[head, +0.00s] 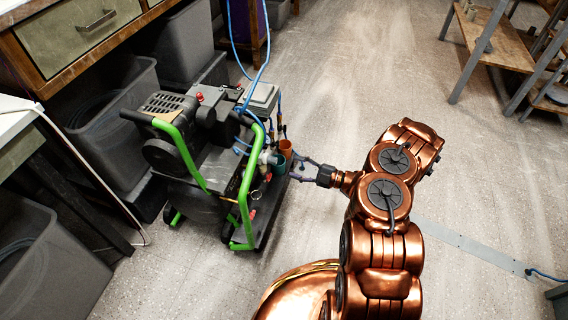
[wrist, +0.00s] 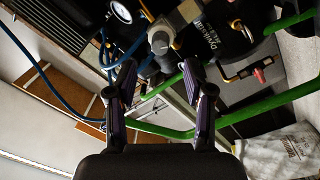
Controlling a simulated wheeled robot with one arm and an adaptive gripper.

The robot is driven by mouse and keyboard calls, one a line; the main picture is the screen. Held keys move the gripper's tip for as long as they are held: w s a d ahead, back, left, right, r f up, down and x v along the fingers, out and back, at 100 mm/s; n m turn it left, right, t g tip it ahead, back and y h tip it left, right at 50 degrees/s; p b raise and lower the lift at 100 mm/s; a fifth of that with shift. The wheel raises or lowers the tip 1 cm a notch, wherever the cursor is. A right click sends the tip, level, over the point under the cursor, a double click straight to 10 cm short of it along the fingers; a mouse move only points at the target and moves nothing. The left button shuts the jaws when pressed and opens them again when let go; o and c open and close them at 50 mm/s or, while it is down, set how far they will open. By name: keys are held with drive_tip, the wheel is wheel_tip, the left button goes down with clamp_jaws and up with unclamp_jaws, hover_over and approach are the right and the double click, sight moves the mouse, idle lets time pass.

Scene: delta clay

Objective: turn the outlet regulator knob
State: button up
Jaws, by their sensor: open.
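The compressor (head: 205,150) stands on the floor at left of centre in the head view, with a black body and green tube frame. Its fittings face my gripper (head: 297,170), which reaches in from the right. In the wrist view my gripper (wrist: 160,70) is open, with nothing between its fingers. A grey fitting with a rounded end (wrist: 160,40), which looks like the regulator knob, lies just beyond the fingertips, roughly centred between them. I cannot tell whether they touch it. In the head view, an orange-brown cup-shaped part (head: 286,149) is close to the fingertips; which part is the knob is unclear there.
A pressure gauge (wrist: 121,11) and blue hoses (wrist: 52,92) are at upper left in the wrist view. A green frame bar (wrist: 262,110) crosses beyond the fingers. Grey bins (head: 115,120) stand left of the compressor. Open floor (head: 350,70) lies behind and right.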

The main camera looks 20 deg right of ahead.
drive_tip(key=shift+v, duration=2.25)
